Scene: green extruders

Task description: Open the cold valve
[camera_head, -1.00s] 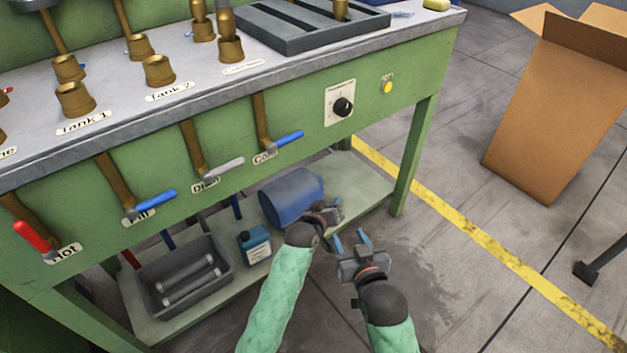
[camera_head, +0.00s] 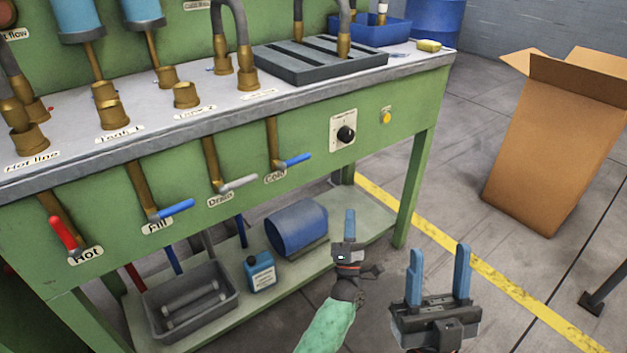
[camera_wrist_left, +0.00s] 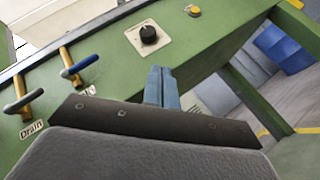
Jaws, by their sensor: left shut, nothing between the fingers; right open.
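The cold valve has a blue lever handle (camera_head: 297,160) on a brass pipe (camera_head: 273,140) on the green bench front, above the "Cold" label (camera_head: 275,177). The lever points to the right, roughly sideways to the pipe. It also shows in the left wrist view (camera_wrist_left: 80,66), where my gripper body covers part of its label. My left gripper (camera_head: 349,222) is shut and empty, below and to the right of the valve, apart from it. Its blue fingers (camera_wrist_left: 160,87) are together in the wrist view. My right gripper (camera_head: 439,275) is open and empty, further right over the floor.
The drain (camera_head: 240,183), fill (camera_head: 176,208) and hot (camera_head: 62,232) valves sit left of the cold valve. A black knob (camera_head: 346,134) and yellow button (camera_head: 386,117) are to its right. A blue drum (camera_head: 297,230) lies on the lower shelf. A cardboard box (camera_head: 548,150) stands at right.

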